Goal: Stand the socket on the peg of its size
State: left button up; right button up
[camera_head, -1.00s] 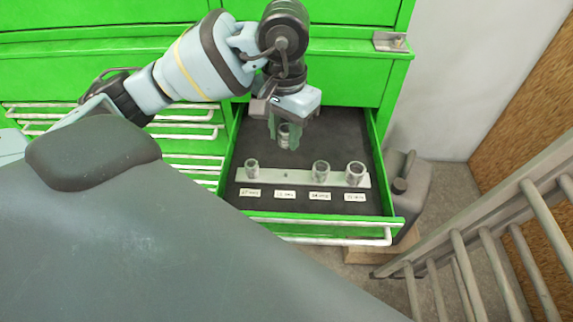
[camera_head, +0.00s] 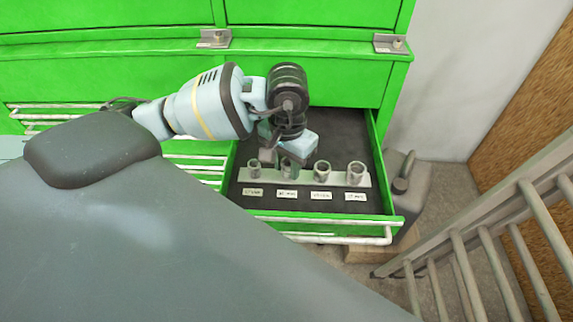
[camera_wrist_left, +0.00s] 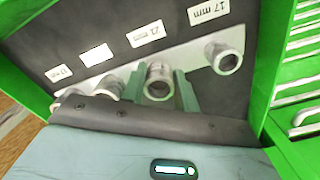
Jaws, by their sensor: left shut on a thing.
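My left gripper (camera_head: 288,172) is shut on a grey metal socket (camera_head: 286,168), low over the second place from the left on the pale peg rail (camera_head: 338,178). In the left wrist view the held socket (camera_wrist_left: 158,80) is between the green fingers (camera_wrist_left: 186,92), in line with the row. The peg under it is hidden, and I cannot tell whether the socket is around it or just above. Other sockets stand at the far left (camera_head: 254,168), third (camera_head: 321,171) and far right (camera_head: 355,172) places. My right gripper is not in view.
The rail lies in an open green drawer (camera_head: 379,150) with a dark liner. White size labels (camera_head: 287,194) lie before each place; the wrist view shows a 17 mm label (camera_wrist_left: 208,11) by the leftmost socket. A ladder (camera_head: 480,240) and a grey canister (camera_head: 408,190) stand at right.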

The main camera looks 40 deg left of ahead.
aim_at(287, 164)
pick_arm(q)
jog(key=shift+f, duration=0.3)
jog(key=shift+f, duration=0.1)
jog(key=shift+f, duration=0.1)
jog(key=o, duration=1)
notch_tip(287, 164, up, 12)
jog(key=shift+r, duration=0.2)
